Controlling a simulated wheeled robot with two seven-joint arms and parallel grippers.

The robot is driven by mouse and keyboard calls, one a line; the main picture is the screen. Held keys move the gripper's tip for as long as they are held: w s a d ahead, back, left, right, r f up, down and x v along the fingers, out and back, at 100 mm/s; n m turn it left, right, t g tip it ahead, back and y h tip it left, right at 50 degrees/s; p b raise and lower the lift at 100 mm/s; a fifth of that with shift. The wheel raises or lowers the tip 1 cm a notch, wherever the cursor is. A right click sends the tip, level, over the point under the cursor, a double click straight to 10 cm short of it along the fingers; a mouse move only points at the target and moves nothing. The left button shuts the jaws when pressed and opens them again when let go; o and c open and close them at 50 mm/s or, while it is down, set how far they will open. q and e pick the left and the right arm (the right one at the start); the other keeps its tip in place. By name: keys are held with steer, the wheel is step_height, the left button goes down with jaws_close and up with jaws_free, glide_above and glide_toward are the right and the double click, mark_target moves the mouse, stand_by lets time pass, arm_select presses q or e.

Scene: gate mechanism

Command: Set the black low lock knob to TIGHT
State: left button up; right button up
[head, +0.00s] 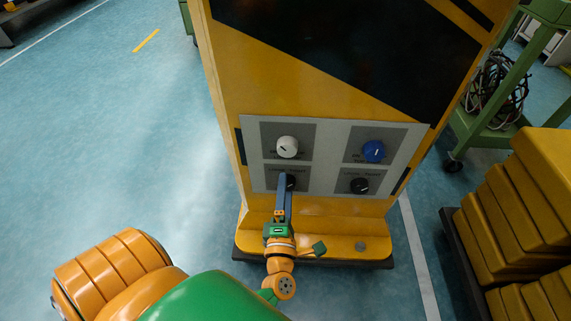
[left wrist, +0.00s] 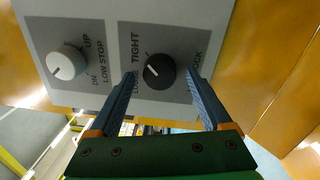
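The black low lock knob (left wrist: 160,71) shows in the left wrist view, with a white pointer line on its face. The word TIGHT stands at its upper left, a partly hidden LO… label below that, and LOCK at its right. My left gripper (left wrist: 165,100) is open, with one finger on each side of the knob and gaps visible between them. In the head view my left gripper (head: 285,186) reaches the lower left of the panel, mostly covering this knob (head: 291,181). Contact cannot be told. My right gripper is not in view.
The grey panel (head: 333,127) on the yellow cabinet also carries a white knob (head: 288,147), a blue knob (head: 374,151) and another black knob (head: 360,186). Yellow stacked blocks (head: 510,210) and a green cart (head: 500,125) stand at the right.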

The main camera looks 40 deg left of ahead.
arm_select(q)
steer(key=shift+s, duration=0.1)
steer(key=v, duration=0.7)
steer(key=shift+d, duration=0.15)
